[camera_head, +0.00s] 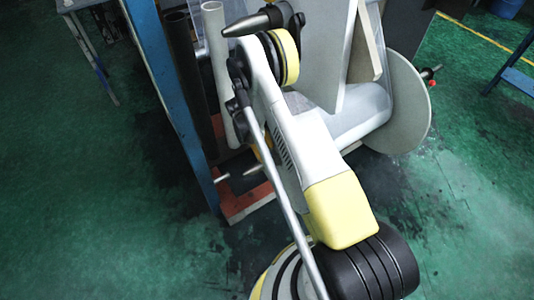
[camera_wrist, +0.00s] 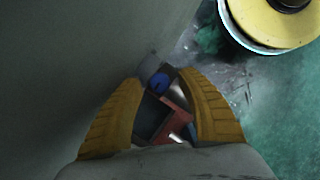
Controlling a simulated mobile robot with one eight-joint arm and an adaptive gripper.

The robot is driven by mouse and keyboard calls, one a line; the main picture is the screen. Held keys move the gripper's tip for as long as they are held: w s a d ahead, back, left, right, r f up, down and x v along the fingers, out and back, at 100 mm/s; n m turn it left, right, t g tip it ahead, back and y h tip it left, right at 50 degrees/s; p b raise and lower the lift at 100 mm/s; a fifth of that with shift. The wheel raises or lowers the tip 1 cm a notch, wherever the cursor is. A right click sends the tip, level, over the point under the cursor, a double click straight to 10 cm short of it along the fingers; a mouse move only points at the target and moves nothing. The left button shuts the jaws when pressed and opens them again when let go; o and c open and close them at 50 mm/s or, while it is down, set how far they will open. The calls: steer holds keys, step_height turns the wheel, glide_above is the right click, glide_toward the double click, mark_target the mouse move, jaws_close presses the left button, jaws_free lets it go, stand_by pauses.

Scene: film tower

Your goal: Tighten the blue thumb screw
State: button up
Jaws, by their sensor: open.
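The knob appears beyond the fingertips, and I cannot tell the exact distance. Nothing is held between the fingers. In the head view the blue knob and the fingertips are not seen.
A large grey surface (camera_wrist: 70,60) fills the left of the wrist view, close to the left finger. A red frame part (camera_wrist: 175,118) lies below. In the head view a blue post (camera_head: 172,95) and a pale disc (camera_head: 407,105) flank my arm. Green floor (camera_head: 80,200) is clear at left.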

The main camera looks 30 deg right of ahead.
steer(key=shift+c, duration=0.5)
jaws_close()
steer(key=shift+w+m+g+y, duration=0.1)
steer(key=shift+m+g+y, duration=0.35)
steer(key=shift+m, duration=1.15)
steer(key=shift+o, duration=0.5)
jaws_free()
